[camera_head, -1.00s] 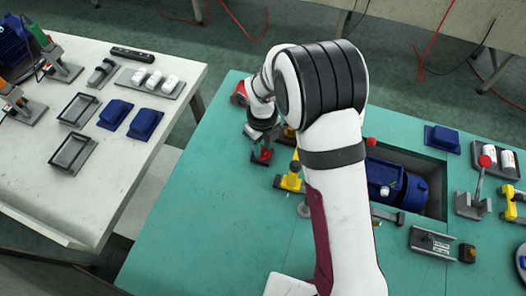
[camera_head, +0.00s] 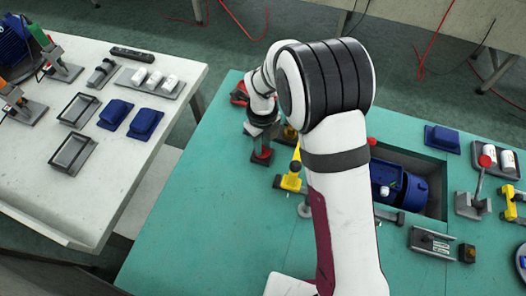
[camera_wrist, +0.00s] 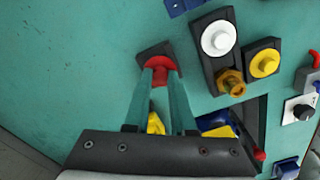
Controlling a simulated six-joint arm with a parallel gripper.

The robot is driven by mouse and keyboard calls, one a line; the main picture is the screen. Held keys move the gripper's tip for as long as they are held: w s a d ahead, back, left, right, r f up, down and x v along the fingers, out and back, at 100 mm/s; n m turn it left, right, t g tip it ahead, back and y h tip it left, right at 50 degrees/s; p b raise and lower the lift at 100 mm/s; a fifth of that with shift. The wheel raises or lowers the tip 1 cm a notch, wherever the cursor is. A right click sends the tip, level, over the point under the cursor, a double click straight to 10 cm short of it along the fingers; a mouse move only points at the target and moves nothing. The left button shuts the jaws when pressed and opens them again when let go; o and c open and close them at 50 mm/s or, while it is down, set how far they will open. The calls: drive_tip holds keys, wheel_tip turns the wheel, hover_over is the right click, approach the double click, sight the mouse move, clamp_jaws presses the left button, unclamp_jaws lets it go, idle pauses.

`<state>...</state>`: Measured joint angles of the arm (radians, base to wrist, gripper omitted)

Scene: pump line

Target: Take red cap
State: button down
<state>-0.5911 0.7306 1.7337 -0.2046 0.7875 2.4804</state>
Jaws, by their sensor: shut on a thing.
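The red cap (camera_wrist: 160,69) is at the fingertips of my gripper (camera_wrist: 161,76) in the wrist view. My gripper is shut on it. A dark square base (camera_wrist: 149,53) shows around and beyond the cap; I cannot tell whether the cap is clear of it. In the head view the cap (camera_head: 262,153) appears small and low, below my gripper (camera_head: 263,143), on the left part of the green table (camera_head: 190,210). The fingers hide part of the cap.
A yellow clamp-like part (camera_head: 291,178) stands right of the cap. A blue motor (camera_head: 390,187) sits in a recess further right. In the wrist view a white button (camera_wrist: 216,39) and a yellow button (camera_wrist: 264,64) are to the right. The table's front left is clear.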

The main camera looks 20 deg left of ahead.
sight(263, 148)
drive_tip(key=shift+r, duration=2.25)
